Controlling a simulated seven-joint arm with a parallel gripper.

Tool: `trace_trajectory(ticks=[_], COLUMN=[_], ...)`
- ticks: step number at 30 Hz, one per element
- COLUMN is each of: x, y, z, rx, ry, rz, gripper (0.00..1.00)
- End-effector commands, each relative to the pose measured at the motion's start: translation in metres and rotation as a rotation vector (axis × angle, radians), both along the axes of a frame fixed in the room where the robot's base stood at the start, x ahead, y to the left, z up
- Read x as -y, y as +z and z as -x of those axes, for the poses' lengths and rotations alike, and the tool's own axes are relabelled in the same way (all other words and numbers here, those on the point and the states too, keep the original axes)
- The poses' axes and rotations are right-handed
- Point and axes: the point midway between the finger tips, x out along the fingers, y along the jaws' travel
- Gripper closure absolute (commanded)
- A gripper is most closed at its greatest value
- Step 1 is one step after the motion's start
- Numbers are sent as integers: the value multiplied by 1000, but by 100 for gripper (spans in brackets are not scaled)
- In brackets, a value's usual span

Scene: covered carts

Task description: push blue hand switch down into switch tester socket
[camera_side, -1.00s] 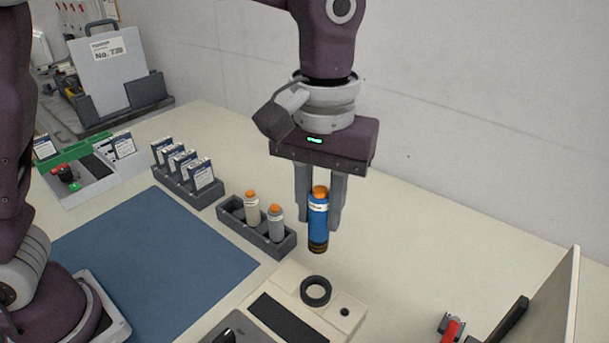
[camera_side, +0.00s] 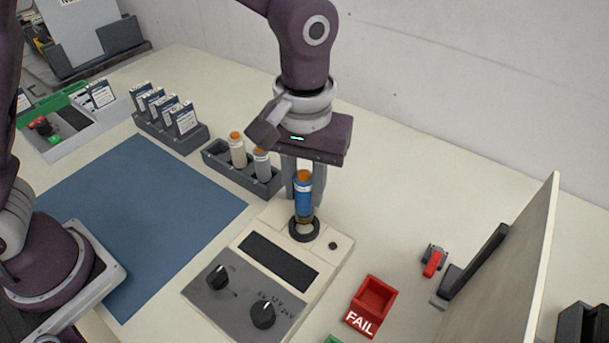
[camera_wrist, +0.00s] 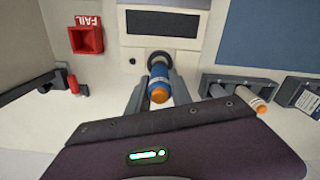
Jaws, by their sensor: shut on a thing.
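The blue hand switch (camera_side: 303,197) has an orange top and stands upright between the fingers of my gripper (camera_side: 304,185). My gripper is shut on it. The switch tester (camera_side: 285,225) is a cream box with a dark display, a grey knob panel and a black ring socket (camera_side: 304,230). The switch's lower end is at the ring; how deep it sits inside, I cannot tell. In the wrist view the blue switch (camera_wrist: 159,78) shows between the fingers, in line with the dark socket ring (camera_wrist: 158,56), which it partly covers.
A grey rack (camera_side: 213,155) with a cream and a grey switch stands close behind my gripper. A red FAIL bin (camera_side: 371,305) and a red-handled clamp (camera_side: 433,261) are to the right, before an upright panel (camera_side: 520,270). The blue mat (camera_side: 140,220) is clear.

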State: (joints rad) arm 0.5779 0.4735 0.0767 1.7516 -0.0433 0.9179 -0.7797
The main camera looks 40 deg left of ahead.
Motion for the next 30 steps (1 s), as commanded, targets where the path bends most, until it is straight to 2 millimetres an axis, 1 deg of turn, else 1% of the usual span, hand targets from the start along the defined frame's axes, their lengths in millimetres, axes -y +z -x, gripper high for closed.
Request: trace_trajectory(ticks=[4, 30], x=[0, 0], y=[-5, -5], z=[0, 0], rx=[1, 0], ry=[36, 41], rz=[0, 0], gripper=[100, 100])
